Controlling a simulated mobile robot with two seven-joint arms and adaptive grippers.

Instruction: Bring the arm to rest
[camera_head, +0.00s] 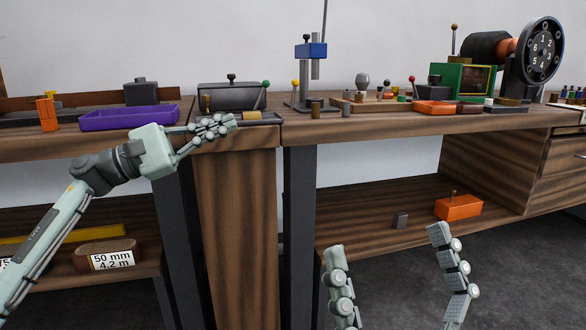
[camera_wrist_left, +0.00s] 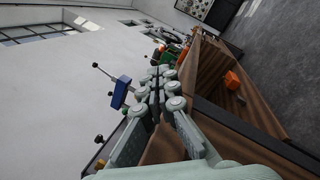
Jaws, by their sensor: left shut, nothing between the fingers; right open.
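My left arm comes in from the left in the head view. Its pale green left gripper (camera_head: 228,121) is shut and empty in front of the bench edge, by the dark metal box (camera_head: 230,96). In the left wrist view the left gripper (camera_wrist_left: 160,77) also shows with its fingers together. My right gripper (camera_head: 398,270) is at the bottom of the head view, its two fingers wide apart with nothing between them. It is in front of the lower shelf.
A purple tray (camera_head: 128,117) and an orange holder (camera_head: 47,114) stand on the left bench. A blue-headed press (camera_head: 311,50) and a numbered black wheel (camera_head: 541,50) stand on the right bench. An orange box (camera_head: 458,207) lies on the lower shelf (camera_head: 380,237).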

